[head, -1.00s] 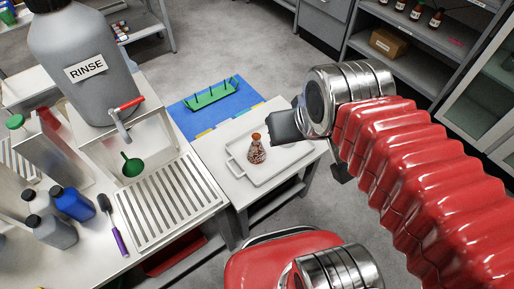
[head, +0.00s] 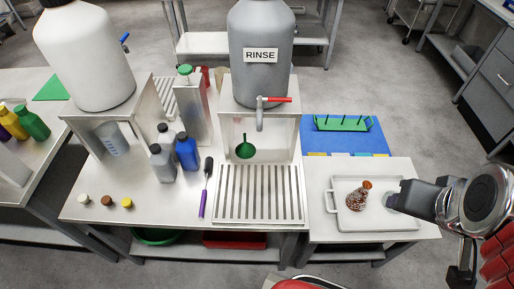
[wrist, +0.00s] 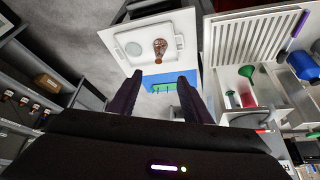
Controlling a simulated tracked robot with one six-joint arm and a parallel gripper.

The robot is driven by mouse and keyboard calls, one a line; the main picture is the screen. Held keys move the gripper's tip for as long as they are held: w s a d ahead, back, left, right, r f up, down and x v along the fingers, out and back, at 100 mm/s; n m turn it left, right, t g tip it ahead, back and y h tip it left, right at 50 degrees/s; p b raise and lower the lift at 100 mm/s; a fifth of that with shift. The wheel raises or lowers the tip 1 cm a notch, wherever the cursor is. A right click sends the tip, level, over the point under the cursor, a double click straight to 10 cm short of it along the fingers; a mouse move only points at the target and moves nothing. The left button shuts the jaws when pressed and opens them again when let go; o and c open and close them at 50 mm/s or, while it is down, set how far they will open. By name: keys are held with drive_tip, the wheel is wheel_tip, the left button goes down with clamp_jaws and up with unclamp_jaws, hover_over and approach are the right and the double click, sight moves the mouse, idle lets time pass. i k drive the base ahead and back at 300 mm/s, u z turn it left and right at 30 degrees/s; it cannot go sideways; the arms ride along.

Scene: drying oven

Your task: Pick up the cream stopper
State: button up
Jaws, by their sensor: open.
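The cream stopper (head: 83,199) is a small pale plug standing near the front left corner of the white bench in the head view. A brown stopper (head: 106,201) and a yellow stopper (head: 127,203) stand in a row to its right. My gripper (wrist: 158,84) is open, with nothing between its two dark fingers in the wrist view. In the head view, my gripper is at the far right by the grey tray, far from the stoppers. The cream stopper is not seen in the wrist view.
A grey tray (head: 343,225) holds a flask (head: 358,195) with brown contents. Bench space around the stoppers is clear.

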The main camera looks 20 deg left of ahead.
sight(82, 198)
drive_tip(key=z, duration=0.05)
drive_tip(key=k, duration=0.5)
drive_tip(key=u, duration=2.9)
drive_tip(key=k, duration=0.1)
drive_tip(key=u, duration=0.9)
